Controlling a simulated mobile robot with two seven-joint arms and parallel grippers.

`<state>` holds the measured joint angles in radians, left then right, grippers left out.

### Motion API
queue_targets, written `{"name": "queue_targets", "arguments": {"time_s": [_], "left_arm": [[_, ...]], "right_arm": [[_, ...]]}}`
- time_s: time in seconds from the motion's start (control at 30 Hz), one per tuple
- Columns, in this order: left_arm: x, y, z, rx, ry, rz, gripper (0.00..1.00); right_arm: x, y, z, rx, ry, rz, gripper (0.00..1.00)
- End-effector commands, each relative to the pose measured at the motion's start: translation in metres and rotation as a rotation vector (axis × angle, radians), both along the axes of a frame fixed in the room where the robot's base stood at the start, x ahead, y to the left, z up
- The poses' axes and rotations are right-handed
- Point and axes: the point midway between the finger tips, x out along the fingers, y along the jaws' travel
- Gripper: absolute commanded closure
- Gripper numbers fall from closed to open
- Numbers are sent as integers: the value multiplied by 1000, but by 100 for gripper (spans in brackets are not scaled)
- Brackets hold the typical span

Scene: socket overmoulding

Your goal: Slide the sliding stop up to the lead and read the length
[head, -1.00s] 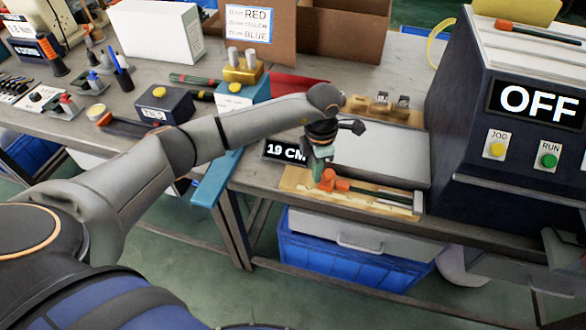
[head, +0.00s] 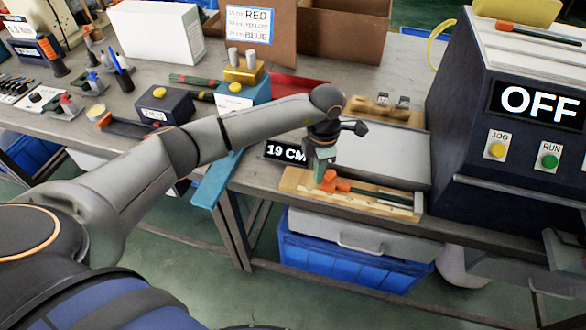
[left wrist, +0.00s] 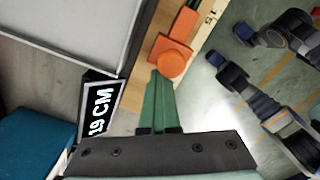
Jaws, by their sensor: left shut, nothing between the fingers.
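The sliding stop (head: 328,181) is an orange block with a round knob on a pale wooden measuring board (head: 347,208). It also shows in the left wrist view (left wrist: 168,52). The lead (head: 375,194) is dark and lies along the board, its orange end (left wrist: 184,24) at or very near the stop; whether they touch is unclear. My right gripper is out of view.
A grey flat panel (head: 380,160) lies behind the board. A dark machine (head: 510,130) showing OFF stands at the right. A blue bin (head: 345,266) is below the bench. A teal bar (head: 214,180) sticks out over the front edge.

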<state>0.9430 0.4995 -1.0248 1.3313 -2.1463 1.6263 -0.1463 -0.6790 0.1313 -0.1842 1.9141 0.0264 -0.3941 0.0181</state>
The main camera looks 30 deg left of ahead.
Motion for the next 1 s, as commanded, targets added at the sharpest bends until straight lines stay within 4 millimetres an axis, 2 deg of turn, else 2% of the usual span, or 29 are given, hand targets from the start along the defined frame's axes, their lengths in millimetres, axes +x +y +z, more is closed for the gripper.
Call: {"name": "queue_targets", "arguments": {"time_s": [0.03, 0.5, 1.0], "left_arm": [[1, -4, 1, -12, -8, -5, 100], [-2, 11, 3, -6, -4, -3, 100], [-3, 12, 41, -2, -3, -2, 100]], "right_arm": [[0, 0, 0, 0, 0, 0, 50], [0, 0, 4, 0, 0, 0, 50], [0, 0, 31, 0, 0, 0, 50]]}}
